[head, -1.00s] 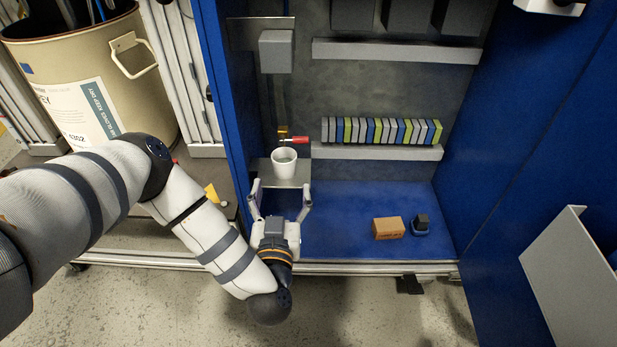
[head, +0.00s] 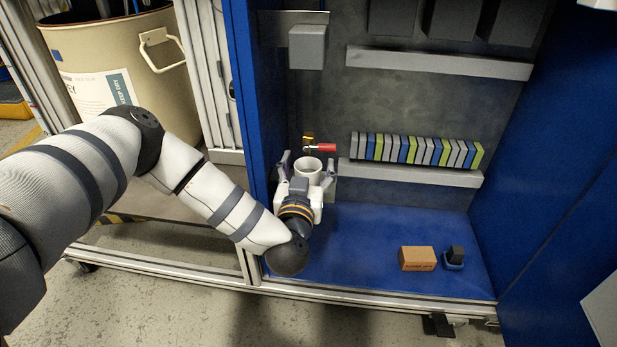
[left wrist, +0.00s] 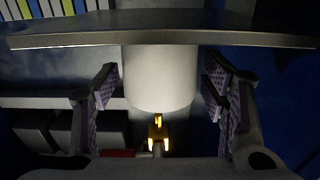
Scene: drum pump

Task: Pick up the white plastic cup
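The white plastic cup (head: 308,168) stands upright under the brass tap with a red handle (head: 319,147), inside the blue cabinet. My left gripper (head: 307,166) is open, with one finger on each side of the cup. In the left wrist view the cup (left wrist: 160,77) lies between the two fingers (left wrist: 165,98), with a visible gap on both sides. The small plate (left wrist: 160,38) that carries the cup shows across that view. The lower part of the cup is partly hidden by my gripper in the head view. My right gripper is not in view.
A grey box (head: 308,46) is on the wall above the tap. A shelf (head: 410,173) with a row of coloured items is to the right. A cardboard box (head: 417,259) and a small dark object (head: 454,258) lie on the blue cabinet floor. A drum (head: 150,85) stands left.

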